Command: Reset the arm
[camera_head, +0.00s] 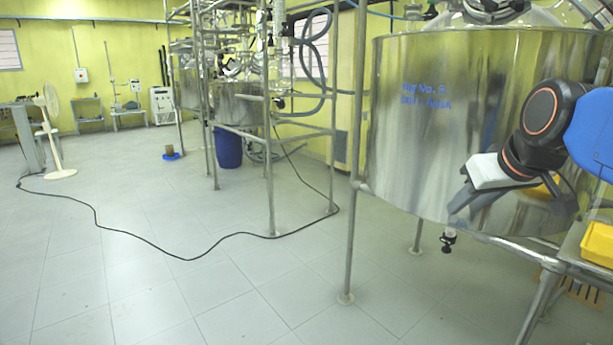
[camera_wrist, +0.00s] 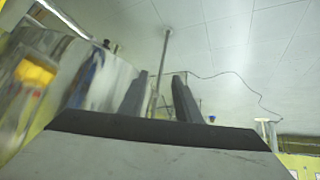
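My arm (camera_head: 543,118), with dark joints and a blue link, reaches in from the right edge in the head view. It is in front of the large steel vessel (camera_head: 425,140). My gripper (camera_head: 458,203) hangs from a pale block at the arm's end and points down and to the left. In the wrist view the two dark fingers of my gripper (camera_wrist: 161,85) stand apart with nothing between them. I cannot tell whether the gripper touches the vessel.
A metal frame post (camera_head: 352,200) stands left of the vessel. A yellow tray (camera_head: 598,243) is at the right edge. A black cable (camera_head: 190,258) crosses the tiled floor. A blue drum (camera_head: 228,147) and a white fan (camera_head: 52,130) stand farther back. The left floor is mostly clear.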

